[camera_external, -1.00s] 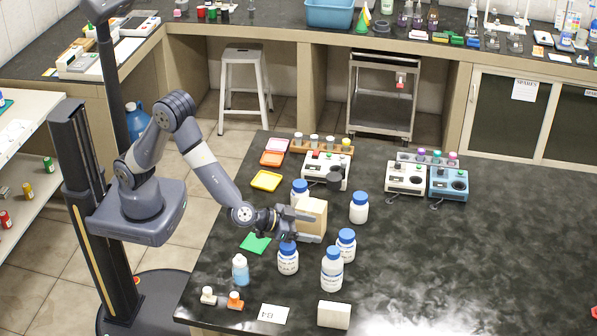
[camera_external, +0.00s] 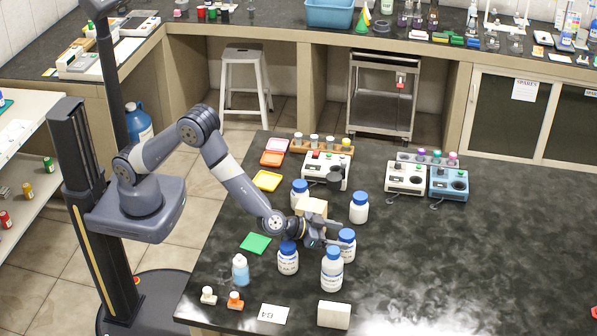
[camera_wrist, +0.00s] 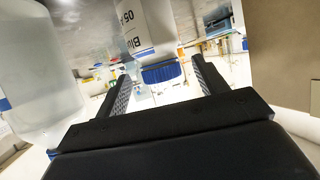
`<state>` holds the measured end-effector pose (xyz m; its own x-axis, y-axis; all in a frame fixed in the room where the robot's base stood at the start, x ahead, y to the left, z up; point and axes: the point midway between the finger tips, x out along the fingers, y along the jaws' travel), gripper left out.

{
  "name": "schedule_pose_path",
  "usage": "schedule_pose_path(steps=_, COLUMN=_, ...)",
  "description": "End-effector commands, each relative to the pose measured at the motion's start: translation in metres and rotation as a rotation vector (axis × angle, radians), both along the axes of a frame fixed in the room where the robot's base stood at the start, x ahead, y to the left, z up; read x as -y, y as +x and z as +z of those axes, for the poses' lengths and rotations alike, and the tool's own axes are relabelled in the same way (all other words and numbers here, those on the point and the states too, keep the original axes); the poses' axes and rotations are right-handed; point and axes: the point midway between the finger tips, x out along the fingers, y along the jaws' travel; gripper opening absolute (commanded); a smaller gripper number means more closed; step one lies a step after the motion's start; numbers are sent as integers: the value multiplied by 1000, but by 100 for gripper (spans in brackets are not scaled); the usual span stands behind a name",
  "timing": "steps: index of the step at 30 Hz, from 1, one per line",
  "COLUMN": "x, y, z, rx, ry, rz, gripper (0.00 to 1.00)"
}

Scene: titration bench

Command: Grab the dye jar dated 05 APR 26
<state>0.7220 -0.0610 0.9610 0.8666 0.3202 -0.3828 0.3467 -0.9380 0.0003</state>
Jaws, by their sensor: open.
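A white jar with a blue cap (camera_external: 346,246) stands on the dark bench at my gripper's tips. In the wrist view this jar (camera_wrist: 147,28) appears inverted, its cap framed between my fingertips. My gripper (camera_external: 339,233) is open, with a finger on either side of the cap in the wrist view (camera_wrist: 163,82). I cannot tell whether either finger touches it. Other blue-capped white jars stand behind (camera_external: 359,208), in front (camera_external: 332,270), to the left (camera_external: 288,259) and at the back left (camera_external: 300,192).
A beige box (camera_external: 312,207) stands close behind my wrist; a brown surface (camera_wrist: 285,50) fills the wrist view's right side. A large pale container (camera_wrist: 35,75) is close at its left. A white block (camera_external: 334,315) lies at the front. The bench's right side is clear.

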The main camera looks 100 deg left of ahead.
Motion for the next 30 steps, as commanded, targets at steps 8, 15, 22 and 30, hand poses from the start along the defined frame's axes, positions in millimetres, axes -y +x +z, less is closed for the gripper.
schedule_pose_path(steps=8, x=-3, y=7, z=-3, rx=0, ry=0, rz=0, gripper=68)
schedule_pose_path(steps=15, x=-3, y=7, z=-3, rx=0, ry=0, rz=0, gripper=55)
schedule_pose_path(steps=22, x=-3, y=7, z=-3, rx=0, ry=0, rz=0, gripper=36)
schedule_pose_path(steps=30, x=-3, y=7, z=-3, rx=0, ry=0, rz=0, gripper=14)
